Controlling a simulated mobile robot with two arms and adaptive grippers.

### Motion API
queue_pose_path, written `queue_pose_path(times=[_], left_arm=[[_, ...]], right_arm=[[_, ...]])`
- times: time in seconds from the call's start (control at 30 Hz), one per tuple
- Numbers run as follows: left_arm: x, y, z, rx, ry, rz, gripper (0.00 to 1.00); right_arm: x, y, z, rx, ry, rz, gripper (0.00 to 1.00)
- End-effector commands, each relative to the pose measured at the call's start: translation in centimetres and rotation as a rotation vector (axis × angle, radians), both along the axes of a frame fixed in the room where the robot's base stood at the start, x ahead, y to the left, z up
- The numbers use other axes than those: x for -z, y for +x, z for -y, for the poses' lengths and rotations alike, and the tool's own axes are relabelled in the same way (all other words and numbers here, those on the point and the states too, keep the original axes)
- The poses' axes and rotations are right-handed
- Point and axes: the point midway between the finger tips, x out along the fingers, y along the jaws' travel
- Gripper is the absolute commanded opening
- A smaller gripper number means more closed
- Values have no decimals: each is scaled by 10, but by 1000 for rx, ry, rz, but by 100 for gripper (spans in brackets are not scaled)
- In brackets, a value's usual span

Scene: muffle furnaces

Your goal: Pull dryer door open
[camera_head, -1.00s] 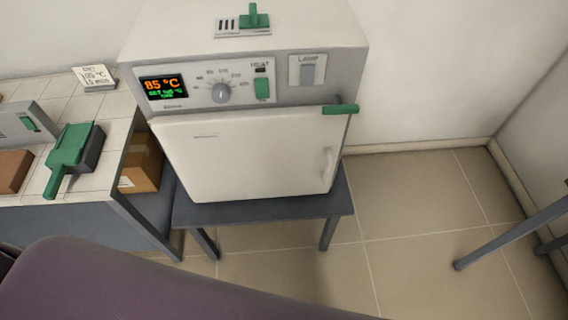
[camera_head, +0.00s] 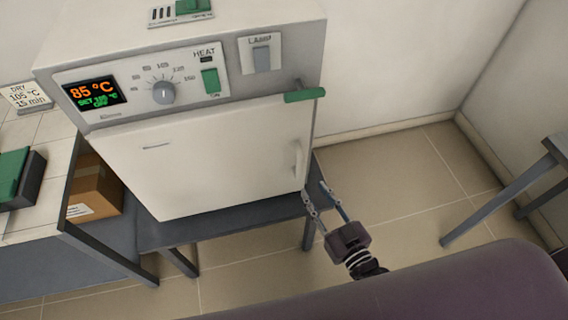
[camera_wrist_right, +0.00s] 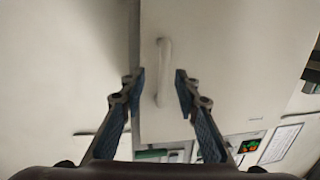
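The dryer (camera_head: 190,110) is a white and grey box on a dark stand, and its white door (camera_head: 215,155) is shut. The door's handle (camera_head: 298,160) is a pale vertical bar near the door's right edge. It also shows in the right wrist view (camera_wrist_right: 163,72), between the fingers and ahead of them. My right gripper (camera_head: 315,194) is open and empty, just below and right of the handle. In the wrist view my right gripper (camera_wrist_right: 158,80) has its two fingers spread on either side of the handle. Contact cannot be told. My left gripper is not in view.
A green lever (camera_head: 305,95) juts out at the dryer's right edge above the door. The display (camera_head: 95,94) reads 85 °C. A tiled bench with a cardboard box (camera_head: 95,190) below stands left. Floor to the right is clear up to a table leg (camera_head: 500,205).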

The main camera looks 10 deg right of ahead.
Motion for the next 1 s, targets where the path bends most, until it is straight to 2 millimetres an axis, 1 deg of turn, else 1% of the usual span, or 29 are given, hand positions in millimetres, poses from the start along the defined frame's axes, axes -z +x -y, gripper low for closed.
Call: queue_pose_path(times=[0.03, 0.1, 0.2, 0.27, 0.37, 0.6, 0.7, 0.83, 1.0], left_arm=[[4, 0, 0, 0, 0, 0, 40], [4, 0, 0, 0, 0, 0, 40], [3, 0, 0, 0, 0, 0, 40], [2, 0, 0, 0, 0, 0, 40], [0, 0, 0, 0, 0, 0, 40], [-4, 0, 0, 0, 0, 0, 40], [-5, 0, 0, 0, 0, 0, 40], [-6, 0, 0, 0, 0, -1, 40], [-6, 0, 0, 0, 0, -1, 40]], right_arm=[[-12, 1, -1, 0, 11, 31, 29], [-26, 2, -3, 1, 23, 58, 29], [-34, 6, -4, 3, 30, 76, 29], [-35, 10, -5, 3, 31, 77, 29], [-36, 22, -7, 3, 30, 77, 29], [-36, 58, -16, 3, 29, 77, 29], [-35, 68, -18, 3, 29, 75, 29], [-34, 76, -20, 2, 29, 73, 29], [-33, 79, -21, 2, 29, 72, 29]])
